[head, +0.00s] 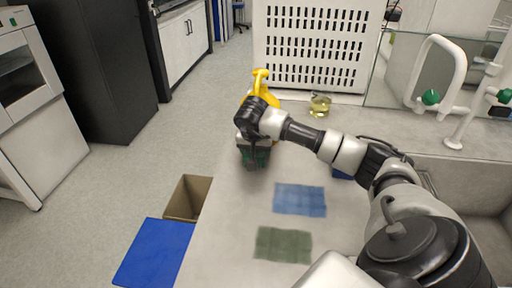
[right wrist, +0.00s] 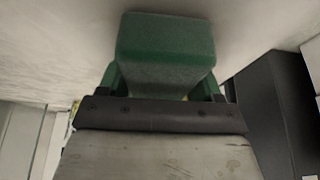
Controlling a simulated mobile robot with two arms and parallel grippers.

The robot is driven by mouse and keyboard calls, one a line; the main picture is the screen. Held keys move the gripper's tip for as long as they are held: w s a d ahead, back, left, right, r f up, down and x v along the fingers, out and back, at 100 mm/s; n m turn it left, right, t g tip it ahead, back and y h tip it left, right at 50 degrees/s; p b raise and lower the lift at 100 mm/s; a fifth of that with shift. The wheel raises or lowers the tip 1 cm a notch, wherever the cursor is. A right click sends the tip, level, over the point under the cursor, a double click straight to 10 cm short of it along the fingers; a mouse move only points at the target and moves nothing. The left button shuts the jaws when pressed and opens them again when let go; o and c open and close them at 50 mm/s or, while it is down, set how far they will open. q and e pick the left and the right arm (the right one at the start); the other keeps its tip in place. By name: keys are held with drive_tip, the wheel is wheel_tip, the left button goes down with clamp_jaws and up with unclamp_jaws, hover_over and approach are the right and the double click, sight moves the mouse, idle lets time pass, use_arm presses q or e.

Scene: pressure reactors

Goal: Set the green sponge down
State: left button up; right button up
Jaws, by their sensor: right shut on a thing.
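The green sponge (right wrist: 165,50) is a block clamped between the fingers of my right gripper (right wrist: 165,88) in the right wrist view. In the head view my right gripper (head: 254,158) points down over the left edge area of the grey counter (head: 335,160), with the sponge mostly hidden by the fingers and wrist. I cannot tell whether the sponge touches the counter. A blue cloth (head: 300,199) and a green cloth (head: 284,244) lie flat on the counter, nearer than the gripper. My left gripper is not in view.
A yellow object (head: 262,82) stands just behind my right wrist. A small flask of yellow liquid (head: 320,104) stands before a white perforated rack (head: 312,45). White pipes with green knobs (head: 431,97) are at right. An open cardboard box (head: 187,197) and a blue panel (head: 153,254) lie left of the counter.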

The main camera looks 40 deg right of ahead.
drive_tip(key=shift+f, duration=0.1)
drive_tip(key=o, duration=0.9)
drive_tip(key=shift+r, duration=0.2)
drive_tip(key=shift+a+r, duration=0.1)
drive_tip(key=shift+r, duration=0.2)
drive_tip(key=v, duration=0.4)
drive_tip(key=shift+s+a+r, duration=0.25)
drive_tip(key=shift+a, duration=0.05)
drive_tip(key=s+a, duration=0.2)
drive_tip(key=a, duration=0.1)
drive_tip(key=s+a+b, duration=0.1)
drive_tip(key=s+a, duration=0.1)
drive_tip(key=a, duration=0.1)
drive_tip(key=s+a, duration=0.3)
drive_tip(key=shift+s+f+b, duration=0.1)
drive_tip(key=shift+b, duration=0.2)
